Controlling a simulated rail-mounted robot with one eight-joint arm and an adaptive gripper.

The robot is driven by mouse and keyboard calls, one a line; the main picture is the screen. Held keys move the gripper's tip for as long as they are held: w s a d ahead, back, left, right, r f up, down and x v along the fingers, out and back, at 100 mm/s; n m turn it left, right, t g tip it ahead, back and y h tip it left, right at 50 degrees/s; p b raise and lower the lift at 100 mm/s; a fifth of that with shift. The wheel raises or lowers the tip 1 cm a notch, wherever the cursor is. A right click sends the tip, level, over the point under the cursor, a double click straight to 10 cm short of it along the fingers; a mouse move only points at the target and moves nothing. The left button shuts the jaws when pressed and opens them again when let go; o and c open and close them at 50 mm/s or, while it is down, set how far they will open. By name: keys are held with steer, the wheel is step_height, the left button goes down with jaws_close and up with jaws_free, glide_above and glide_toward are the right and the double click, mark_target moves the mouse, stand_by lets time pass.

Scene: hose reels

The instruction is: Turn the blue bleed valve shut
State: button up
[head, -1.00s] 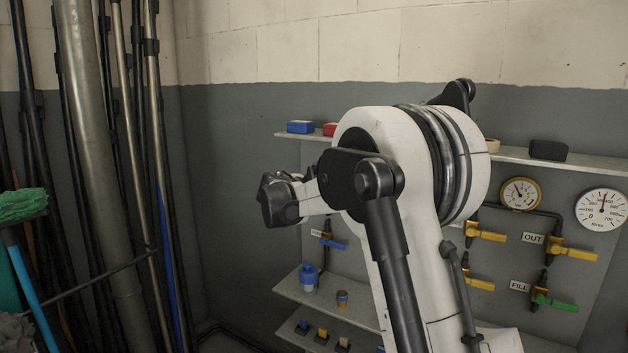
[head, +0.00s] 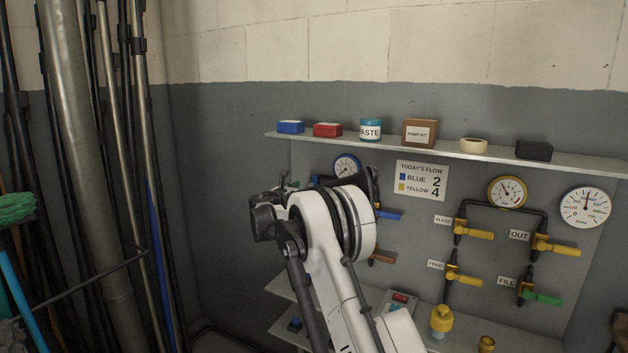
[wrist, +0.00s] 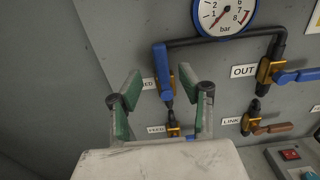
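In the wrist view, the bleed valve has a brass body (wrist: 172,84) and a long blue lever (wrist: 162,66) that stands upright, along its pipe. The partly covered bleed label (wrist: 149,84) is left of it. My gripper (wrist: 165,98) is open and empty, with its green-padded fingers apart to either side of the valve in the picture. The fingers appear apart from the lever; the exact distance is unclear. In the head view, my arm hides the bleed valve and most of the gripper.
The blue out lever (wrist: 297,75) and brown link lever (wrist: 272,128) lie to the right. The feed valve (wrist: 173,129) is below, between the fingers. A gauge (wrist: 224,14) is above. A shelf (head: 450,152) with boxes runs above the panel; yellow valves (head: 480,234) are further right.

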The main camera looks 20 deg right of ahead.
steer(key=p+x, duration=0.1)
steer(key=x, duration=0.8)
jaws_close()
